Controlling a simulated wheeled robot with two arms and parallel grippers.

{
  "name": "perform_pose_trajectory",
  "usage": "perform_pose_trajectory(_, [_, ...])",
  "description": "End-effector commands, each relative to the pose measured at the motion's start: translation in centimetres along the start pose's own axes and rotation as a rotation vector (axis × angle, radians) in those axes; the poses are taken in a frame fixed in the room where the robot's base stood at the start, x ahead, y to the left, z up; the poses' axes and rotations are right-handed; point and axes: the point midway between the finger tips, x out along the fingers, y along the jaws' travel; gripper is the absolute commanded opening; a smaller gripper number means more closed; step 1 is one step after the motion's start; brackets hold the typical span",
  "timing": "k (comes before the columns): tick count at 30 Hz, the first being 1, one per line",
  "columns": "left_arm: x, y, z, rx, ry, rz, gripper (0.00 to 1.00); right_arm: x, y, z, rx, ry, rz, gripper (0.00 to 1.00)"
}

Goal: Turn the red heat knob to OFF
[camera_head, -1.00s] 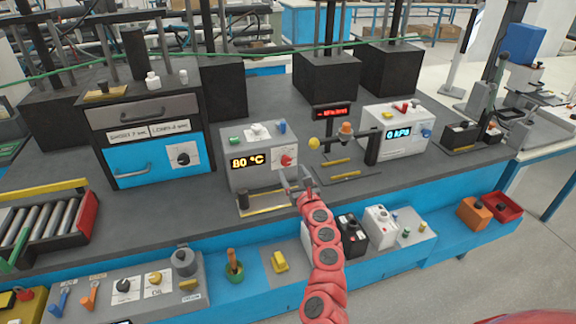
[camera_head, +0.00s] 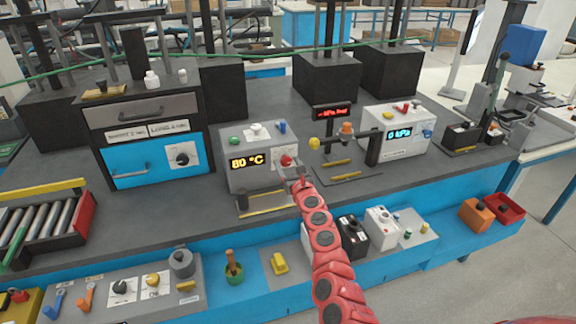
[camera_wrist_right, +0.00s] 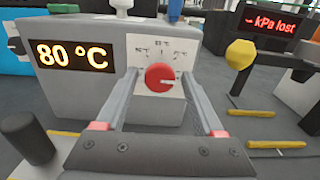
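The red heat knob (camera_wrist_right: 159,78) sits on a white dial plate on the front of a grey heater box (camera_head: 262,178); it also shows in the head view (camera_head: 286,161). The box's display (camera_wrist_right: 72,56) reads 80 °C. My right gripper (camera_wrist_right: 164,85) is open, its two fingers pointing at the box with the knob between them in the wrist view. I cannot tell whether either finger touches the knob. In the head view my right gripper (camera_head: 291,175) is just in front of the knob. My left gripper is not in view.
A yellow knob (camera_wrist_right: 240,54) and a display stand right of the box. A pressure box (camera_head: 398,145) reading 0 kPa stands farther right. A drawer cabinet (camera_head: 140,165) stands left.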

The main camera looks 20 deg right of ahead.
Motion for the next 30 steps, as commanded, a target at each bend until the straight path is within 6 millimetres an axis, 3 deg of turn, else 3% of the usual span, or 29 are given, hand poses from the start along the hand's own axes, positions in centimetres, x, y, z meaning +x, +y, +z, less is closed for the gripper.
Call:
perform_pose_trajectory(1, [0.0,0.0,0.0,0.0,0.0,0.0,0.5,0.0,0.01,0.0,0.0,0.0,0.0,0.58])
perform_pose_trajectory(11, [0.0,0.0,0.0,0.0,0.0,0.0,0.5,-0.01,0.01,-0.01,0.0,0.0,0.0,0.0])
perform_pose_trajectory(20, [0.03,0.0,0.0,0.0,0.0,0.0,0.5,0.0,0.06,-0.01,-0.023,0.0,0.001,0.0])
perform_pose_trajectory(30, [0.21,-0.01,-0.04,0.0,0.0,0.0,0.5,0.0,0.1,-0.08,-0.218,0.001,0.001,0.0])
